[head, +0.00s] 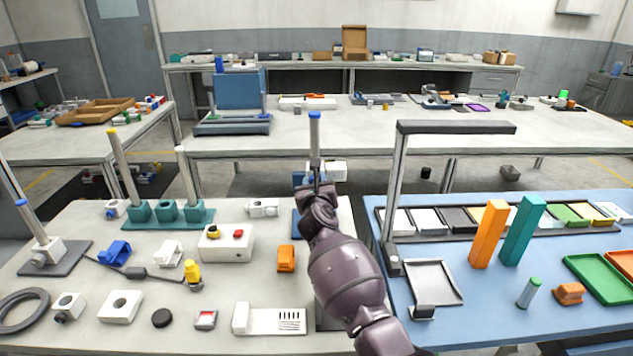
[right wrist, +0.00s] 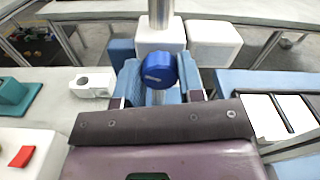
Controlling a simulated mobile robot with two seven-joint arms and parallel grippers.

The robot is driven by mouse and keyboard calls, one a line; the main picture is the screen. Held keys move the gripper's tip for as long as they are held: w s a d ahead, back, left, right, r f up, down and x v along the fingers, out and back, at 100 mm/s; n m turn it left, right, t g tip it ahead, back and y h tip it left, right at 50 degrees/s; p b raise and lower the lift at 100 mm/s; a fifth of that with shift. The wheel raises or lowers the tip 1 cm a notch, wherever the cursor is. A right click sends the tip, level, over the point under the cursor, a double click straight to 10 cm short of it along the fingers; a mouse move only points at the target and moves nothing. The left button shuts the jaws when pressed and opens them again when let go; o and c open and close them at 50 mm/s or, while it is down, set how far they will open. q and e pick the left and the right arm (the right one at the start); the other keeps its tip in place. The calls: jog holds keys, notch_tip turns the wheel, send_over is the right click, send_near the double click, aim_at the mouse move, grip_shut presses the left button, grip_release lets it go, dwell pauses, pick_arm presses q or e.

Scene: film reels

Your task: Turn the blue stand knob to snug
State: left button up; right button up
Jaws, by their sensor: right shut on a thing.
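The blue knob (right wrist: 159,70) is a round dial with a pale mark on its face, on a thin metal stem in front of a white block (right wrist: 160,38). A metal post (right wrist: 162,12) rises from that block; its blue-topped upper part shows in the head view (head: 314,130). My right gripper (right wrist: 159,82) is shut on the knob, with a light blue finger at each side. In the head view, my right gripper (head: 315,188) is at the post and hides the knob and most of the stand's base (head: 299,224). My left gripper is not in view.
Left of my right arm are a loose white clamp block (head: 262,207), an orange block (head: 286,258) and a white button box (head: 226,242). On the right, a tall dark frame (head: 397,180) and upright orange (head: 489,233) and teal (head: 522,230) bars stand on the blue mat.

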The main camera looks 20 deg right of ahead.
jog(key=shift+n+p, duration=3.15)
jog(key=shift+n, duration=1.95)
jog(key=o, duration=0.9)
